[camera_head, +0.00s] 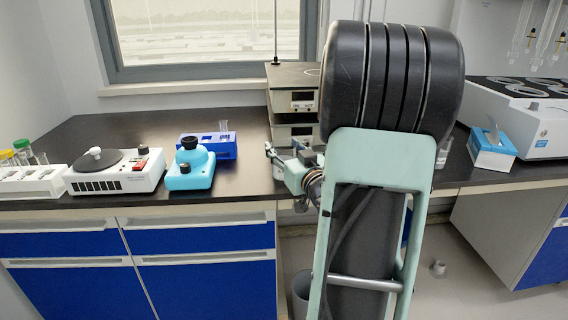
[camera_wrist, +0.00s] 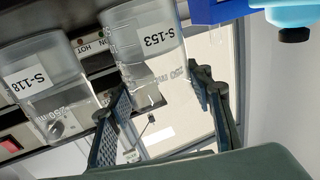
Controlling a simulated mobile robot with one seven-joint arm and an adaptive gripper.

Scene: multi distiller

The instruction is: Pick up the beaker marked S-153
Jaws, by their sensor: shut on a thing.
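The clear beaker marked S-153 (camera_wrist: 150,45) is in the upper middle of the wrist view, with its white label facing the camera. My gripper (camera_wrist: 160,86) has one dark finger on each side of this beaker and is shut on it. A second clear beaker marked S-118 (camera_wrist: 45,88) is to its left in the wrist view, apart from my fingers. In the head view my gripper (camera_head: 287,160) is at the bench's front, left of my arm. My arm hides much of that area, and the labels cannot be read there.
A grey hot-plate device (camera_head: 292,90) stands behind my gripper. A tissue box (camera_head: 491,150) is on the right.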

